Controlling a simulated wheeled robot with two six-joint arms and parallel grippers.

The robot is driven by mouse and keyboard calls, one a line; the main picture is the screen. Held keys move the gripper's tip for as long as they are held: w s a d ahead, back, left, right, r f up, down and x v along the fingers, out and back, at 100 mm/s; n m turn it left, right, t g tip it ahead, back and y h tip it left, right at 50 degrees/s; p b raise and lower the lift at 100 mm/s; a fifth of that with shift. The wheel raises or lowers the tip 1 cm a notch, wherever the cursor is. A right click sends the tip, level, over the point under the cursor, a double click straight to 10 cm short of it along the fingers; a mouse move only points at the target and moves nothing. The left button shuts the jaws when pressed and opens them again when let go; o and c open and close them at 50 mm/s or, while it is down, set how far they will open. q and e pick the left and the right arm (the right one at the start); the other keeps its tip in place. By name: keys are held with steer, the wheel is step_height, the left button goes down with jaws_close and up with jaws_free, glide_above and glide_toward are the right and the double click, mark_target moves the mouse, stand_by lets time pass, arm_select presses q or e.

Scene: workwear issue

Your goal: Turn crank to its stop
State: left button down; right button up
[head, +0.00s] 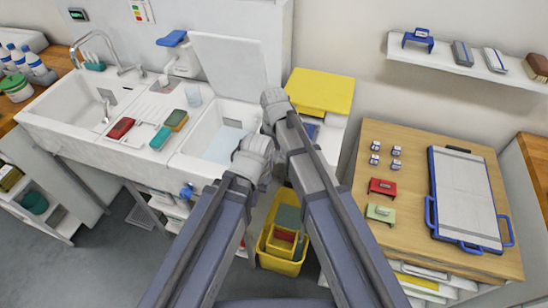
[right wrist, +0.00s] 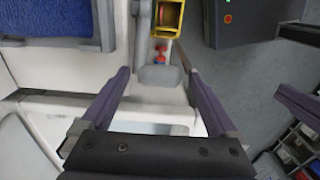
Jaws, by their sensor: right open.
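No crank shows clearly enough to name with certainty. In the right wrist view a small red knob-like part (right wrist: 160,55) sits by a grey rounded piece on a white surface, just beyond my right gripper (right wrist: 158,76). I cannot tell whether it belongs to the crank. My right gripper is open, its two purple-grey fingers spread with nothing held between them. In the head view both of my arms reach up through the middle and hide much behind them; my left gripper does not show. A blue knob (head: 187,190) sits below the sink's front edge.
The white sink unit (head: 75,138) with a raised lid stands at left. A yellow-topped cabinet (head: 320,92) is behind my arms, and a yellow bin (head: 279,264) stands on the floor. The wooden table (head: 400,150) at right holds a framed board and small parts.

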steer(key=shift+s, duration=0.15)
jaws_close()
stand_by(0.6)
